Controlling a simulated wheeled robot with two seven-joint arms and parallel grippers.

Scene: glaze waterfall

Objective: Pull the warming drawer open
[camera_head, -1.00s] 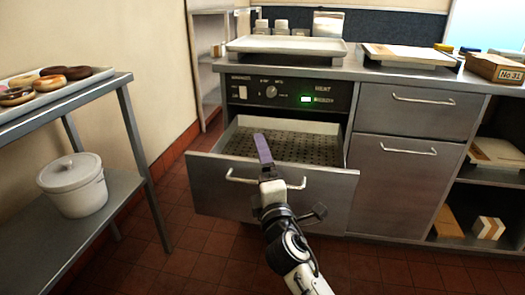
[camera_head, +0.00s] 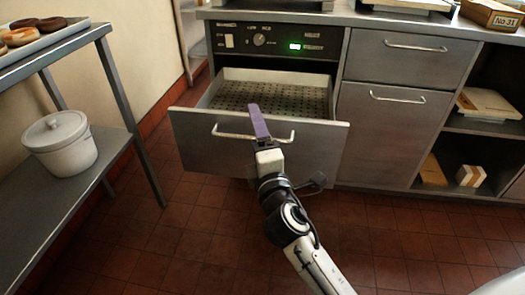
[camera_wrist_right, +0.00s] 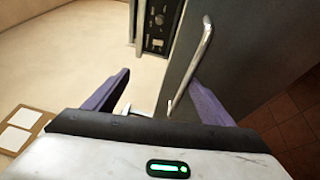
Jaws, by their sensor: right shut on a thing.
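The warming drawer (camera_head: 255,145) stands pulled out below a black control panel, its perforated inside (camera_head: 270,98) empty and visible. Its bar handle (camera_head: 285,137) runs across the steel front. In the right wrist view the handle (camera_wrist_right: 192,65) slants away between the purple fingers, which stand apart there. Where they touch the bar is hard to see. My left gripper is not in view.
The control panel (camera_head: 268,41) has a knob and a green light. A side rack (camera_head: 120,95) with donuts and a white pot (camera_head: 60,143) stands at the left. Closed cabinet fronts (camera_head: 390,125) and open shelves are at the right. The tiled floor before the drawer is clear.

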